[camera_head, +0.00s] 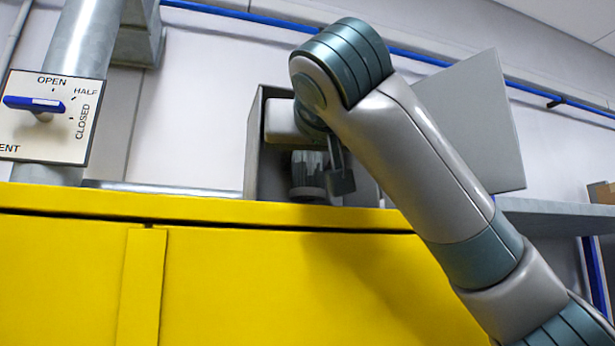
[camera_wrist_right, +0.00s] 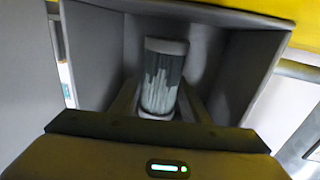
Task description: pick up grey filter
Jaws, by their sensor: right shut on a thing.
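The grey filter (camera_wrist_right: 160,80) is a short cylinder with pale end caps and a streaked grey-white side. In the right wrist view it stands between the two fingers of my right gripper (camera_wrist_right: 160,108), inside an open grey box (camera_wrist_right: 235,75). My right gripper is shut on it. In the head view the filter (camera_head: 307,170) shows inside the box (camera_head: 252,145), behind the yellow front, and my right gripper (camera_head: 325,180) reaches in at it. One finger shows at its right side; the rest is partly hidden by my arm. My left gripper is not in view.
The box's grey door (camera_head: 475,120) stands open at the right. A yellow cabinet (camera_head: 300,270) fills the lower front. A vent panel with a blue handle (camera_head: 38,105) is at the left. A grey shelf (camera_head: 555,210) with a brown box (camera_head: 600,193) is at the right.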

